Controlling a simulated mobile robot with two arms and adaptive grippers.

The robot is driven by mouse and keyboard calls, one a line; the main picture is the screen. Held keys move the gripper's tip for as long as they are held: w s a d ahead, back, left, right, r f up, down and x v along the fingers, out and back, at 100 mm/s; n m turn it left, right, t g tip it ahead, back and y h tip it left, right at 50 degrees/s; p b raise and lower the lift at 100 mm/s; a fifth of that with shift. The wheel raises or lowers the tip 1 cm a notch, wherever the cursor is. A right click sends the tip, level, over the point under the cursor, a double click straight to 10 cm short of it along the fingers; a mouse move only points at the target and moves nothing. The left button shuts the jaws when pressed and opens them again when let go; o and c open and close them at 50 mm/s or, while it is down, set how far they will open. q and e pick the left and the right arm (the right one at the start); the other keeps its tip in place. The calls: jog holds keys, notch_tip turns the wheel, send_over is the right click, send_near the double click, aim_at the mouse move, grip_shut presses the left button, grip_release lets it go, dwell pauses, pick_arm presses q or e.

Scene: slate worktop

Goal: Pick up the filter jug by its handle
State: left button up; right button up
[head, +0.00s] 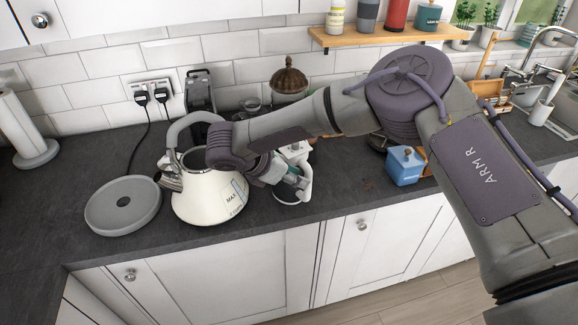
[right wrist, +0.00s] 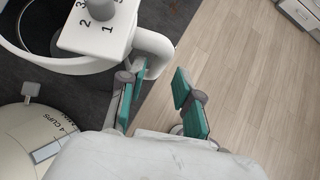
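The white filter jug (head: 305,183) stands near the front edge of the worktop, right of the kettle, partly hidden by my right gripper. In the right wrist view its lid (right wrist: 92,38) carries a knob and printed numbers, and its white handle (right wrist: 154,52) curves out to the right. My right gripper (head: 291,183) is at the jug. In the right wrist view its teal fingers (right wrist: 160,100) are spread apart, with the handle just beyond them, close to the left finger. I cannot tell whether they touch. My left gripper is not in view.
A cream kettle (head: 208,202) stands left of the jug, close to my right gripper. A round grey base (head: 104,214) is further left. A blue box-shaped container (head: 405,168) is to the right. Brown and glass items stand behind. The worktop's front edge is close.

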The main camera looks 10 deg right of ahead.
aim_at(307, 195)
jog(key=p+x, duration=0.1)
jog(key=x, duration=0.4)
jog(key=shift+d+f, duration=0.15)
jog(key=shift+f, duration=0.05)
jog(key=shift+c, duration=0.3)
grip_shut()
jog(key=shift+w+r, duration=0.15)
